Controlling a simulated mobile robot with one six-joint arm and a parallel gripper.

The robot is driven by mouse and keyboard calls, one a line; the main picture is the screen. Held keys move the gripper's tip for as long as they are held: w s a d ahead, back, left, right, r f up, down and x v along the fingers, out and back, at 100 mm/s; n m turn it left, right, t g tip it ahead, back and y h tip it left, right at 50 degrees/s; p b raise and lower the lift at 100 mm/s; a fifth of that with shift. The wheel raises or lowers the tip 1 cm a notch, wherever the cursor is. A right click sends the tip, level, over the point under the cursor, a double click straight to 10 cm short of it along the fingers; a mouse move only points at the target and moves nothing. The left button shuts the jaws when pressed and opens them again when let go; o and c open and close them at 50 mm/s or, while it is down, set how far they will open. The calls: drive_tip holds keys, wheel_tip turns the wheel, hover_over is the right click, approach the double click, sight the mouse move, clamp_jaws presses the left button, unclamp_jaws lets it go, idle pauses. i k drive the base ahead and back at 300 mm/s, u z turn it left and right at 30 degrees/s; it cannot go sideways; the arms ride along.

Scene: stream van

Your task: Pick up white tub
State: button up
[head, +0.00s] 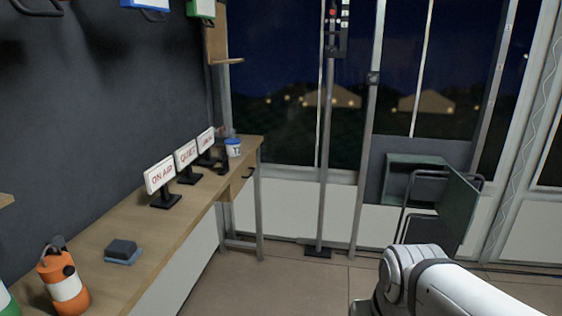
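A small white tub (233,151) with a blue top and dark lettering stands upright at the far end of the wooden bench, near its right edge. It is beyond the row of signs, and a small dark item shows close beside it. White links of my arm show at the lower right, well apart from the tub. My gripper is outside the picture.
The bench (133,285) runs along the left wall. It bears several desk signs (160,174), a dark and blue block (122,252) and an orange-and-white canister (62,282). A pole (326,150) and a green cabinet (450,212) stand right. Floor (290,285) is clear beside the bench.

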sight(233, 145)
drive_tip(key=z, duration=0.05)
drive_tip(key=i, duration=3.5)
drive_tip(key=u, duration=2.65)
